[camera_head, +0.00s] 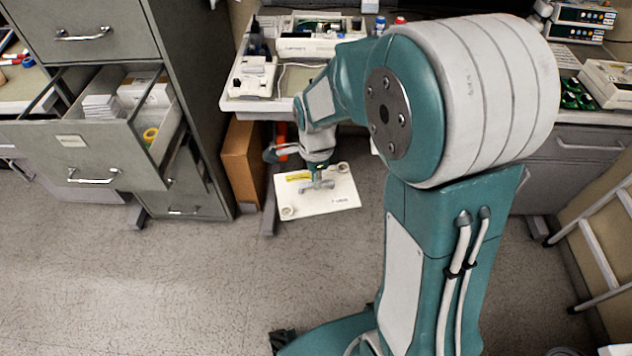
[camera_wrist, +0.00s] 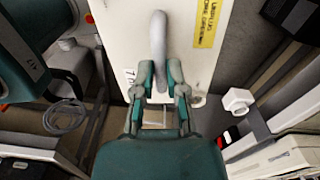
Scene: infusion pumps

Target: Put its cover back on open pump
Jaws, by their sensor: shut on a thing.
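My gripper (camera_head: 318,180) is shut on the raised handle of a flat white cover (camera_head: 342,198) and holds it in front of the bench, below the bench top. In the wrist view, the fingers (camera_wrist: 159,78) close around the grey handle (camera_wrist: 158,32) of the cover (camera_wrist: 190,60), which has a yellow label and small print. An off-white pump (camera_head: 305,46) with its inside showing lies on the bench behind my arm, apart from the cover. My arm hides part of the bench beside it.
The bench's left edge holds a white device (camera_head: 252,78). A filing cabinet (camera_head: 180,40) with a pulled-out drawer (camera_head: 80,150) stands left, and a brown box (camera_head: 242,160) stands beneath the bench. A ladder (camera_head: 598,240) leans at right. The floor in front is clear.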

